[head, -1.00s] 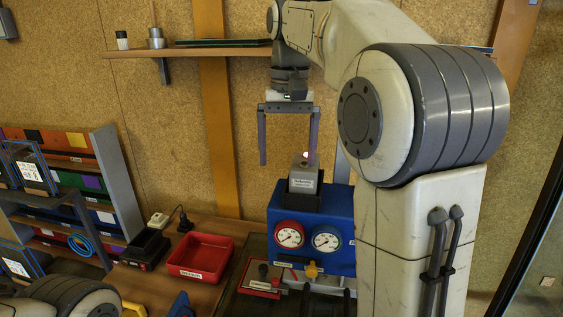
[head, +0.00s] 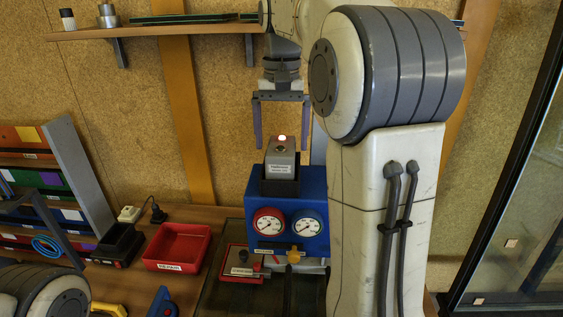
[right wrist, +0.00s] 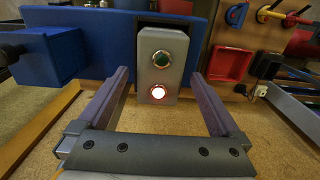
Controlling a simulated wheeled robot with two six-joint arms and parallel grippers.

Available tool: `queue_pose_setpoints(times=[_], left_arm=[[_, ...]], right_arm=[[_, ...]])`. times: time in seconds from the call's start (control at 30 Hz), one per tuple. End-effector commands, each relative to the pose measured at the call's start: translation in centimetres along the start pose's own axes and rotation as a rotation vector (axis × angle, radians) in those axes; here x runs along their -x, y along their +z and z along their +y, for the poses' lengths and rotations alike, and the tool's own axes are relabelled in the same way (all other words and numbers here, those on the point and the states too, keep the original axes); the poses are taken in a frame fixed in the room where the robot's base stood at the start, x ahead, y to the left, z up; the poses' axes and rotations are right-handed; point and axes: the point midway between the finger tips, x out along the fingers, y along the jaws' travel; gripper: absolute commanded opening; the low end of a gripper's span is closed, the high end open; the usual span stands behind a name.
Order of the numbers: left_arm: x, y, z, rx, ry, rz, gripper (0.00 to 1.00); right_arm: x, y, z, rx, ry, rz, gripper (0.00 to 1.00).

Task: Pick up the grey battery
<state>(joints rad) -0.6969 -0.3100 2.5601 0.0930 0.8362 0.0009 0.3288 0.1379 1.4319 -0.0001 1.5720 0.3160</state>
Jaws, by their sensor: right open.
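The grey battery (head: 281,172) stands upright in a dark holder on top of the blue box with gauges (head: 315,190). A glowing light shows on its top. In the right wrist view the battery (right wrist: 162,82) shows a green button and a lit red-white one. My right gripper (head: 281,147) is open, pointing down, its two fingers on either side of the battery's upper end in the picture. In the right wrist view the battery lies between the open fingers (right wrist: 161,76), with gaps on both sides. My left gripper is out of view.
A red tray (head: 177,267) and a black charger-like box (head: 118,244) stand left of the blue box. A small red box (head: 240,262) sits in front. A shelf (head: 180,30) runs along the wall behind. A glass frame (head: 520,200) stands at the right.

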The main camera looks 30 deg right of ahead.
Motion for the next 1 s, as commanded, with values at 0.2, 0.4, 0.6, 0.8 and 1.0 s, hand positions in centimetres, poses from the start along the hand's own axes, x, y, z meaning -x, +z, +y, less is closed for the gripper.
queue_pose_setpoints(times=[0.2, 0.4, 0.6, 0.8, 1.0], left_arm=[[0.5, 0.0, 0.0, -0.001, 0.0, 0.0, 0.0], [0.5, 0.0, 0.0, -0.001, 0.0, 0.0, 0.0], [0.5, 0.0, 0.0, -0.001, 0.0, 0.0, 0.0], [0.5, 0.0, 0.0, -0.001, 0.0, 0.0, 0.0], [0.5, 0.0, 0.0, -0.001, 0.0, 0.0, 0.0]], right_arm=[[-2.6, 0.2, 0.1, -0.002, 0.0, -0.001, 1.0], [-3.0, 0.1, 0.1, -0.002, 0.0, 0.001, 1.0], [-3.0, 0.1, 0.1, -0.002, 0.0, 0.0, 0.62], [-3.0, 0.1, 0.1, -0.002, 0.0, 0.0, 0.0], [-2.9, 0.1, 0.1, -0.002, -0.001, 0.003, 0.0]])
